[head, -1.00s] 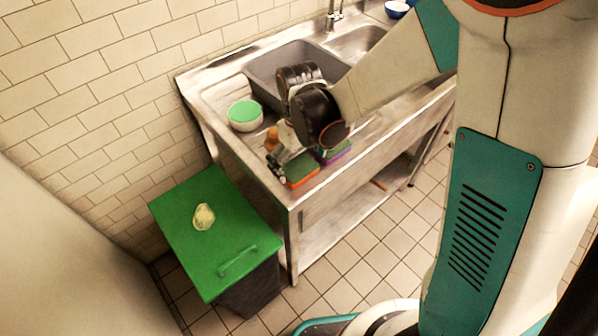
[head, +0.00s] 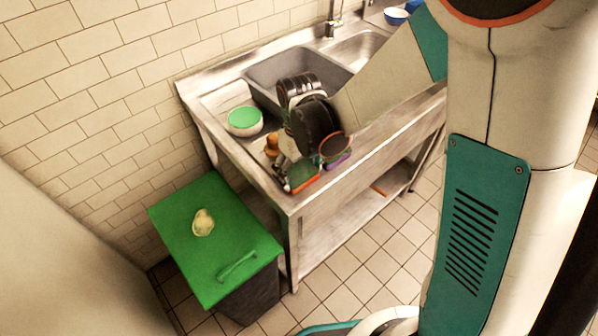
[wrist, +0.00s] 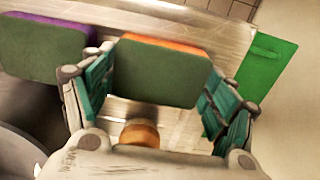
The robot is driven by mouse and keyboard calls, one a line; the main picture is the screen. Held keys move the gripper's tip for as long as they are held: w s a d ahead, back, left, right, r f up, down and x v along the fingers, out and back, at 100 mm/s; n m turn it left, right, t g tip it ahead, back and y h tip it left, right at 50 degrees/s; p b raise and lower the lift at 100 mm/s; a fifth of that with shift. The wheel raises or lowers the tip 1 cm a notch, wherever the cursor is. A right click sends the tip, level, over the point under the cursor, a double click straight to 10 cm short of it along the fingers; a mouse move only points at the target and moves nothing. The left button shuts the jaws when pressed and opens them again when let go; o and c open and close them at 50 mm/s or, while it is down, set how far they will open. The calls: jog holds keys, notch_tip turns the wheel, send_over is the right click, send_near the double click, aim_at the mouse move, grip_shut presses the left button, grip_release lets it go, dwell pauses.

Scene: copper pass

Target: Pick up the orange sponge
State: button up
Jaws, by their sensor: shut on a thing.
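The orange sponge (wrist: 158,72) has a dark green top and an orange edge. In the wrist view it sits between the two teal-padded fingers of my gripper (wrist: 155,88), which is shut on it. In the head view the sponge (head: 302,174) is at the front left corner of the steel sink counter, partly hidden by my gripper (head: 290,172). I cannot tell whether it is clear of the counter.
A purple sponge (wrist: 45,50) with a green top lies beside it. A wooden-topped object (head: 272,141) stands close behind. A white bowl with a green top (head: 245,121) is on the drainboard. A green-lidded bin (head: 215,240) stands below, left of the counter.

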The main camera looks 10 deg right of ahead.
aim_at(299, 172)
notch_tip(299, 172, up, 20)
jog(key=p, duration=1.3)
